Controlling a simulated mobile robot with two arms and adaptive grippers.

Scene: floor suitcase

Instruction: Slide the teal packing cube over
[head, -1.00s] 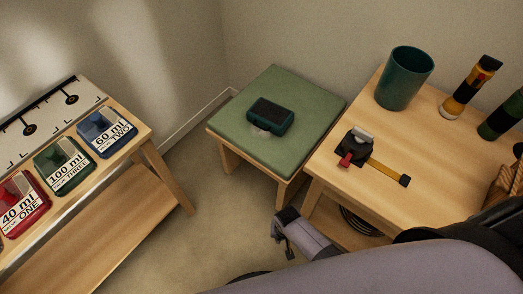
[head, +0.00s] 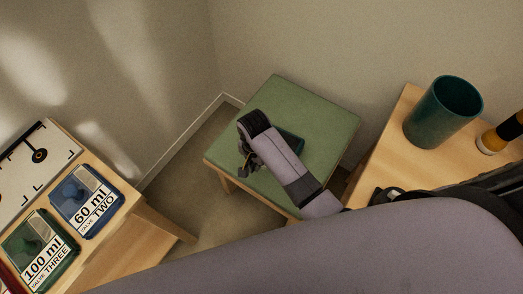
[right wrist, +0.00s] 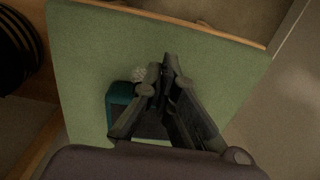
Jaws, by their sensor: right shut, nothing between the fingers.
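The teal packing cube (head: 291,142) lies on the green-topped stool (head: 315,110); my right arm hides most of it in the head view. Its teal edge and dark top also show in the right wrist view (right wrist: 120,97), partly behind my fingers. My right gripper (head: 246,164) is over the stool, left of the cube in the head view. In the right wrist view its fingers (right wrist: 166,66) are shut and empty, just beside the cube. I cannot tell whether they touch it. My left gripper is not in view.
A wooden table with a teal cup (head: 443,112) and a yellow-and-black bottle (head: 497,137) stands at the right. Bare floor lies between bench and stool.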

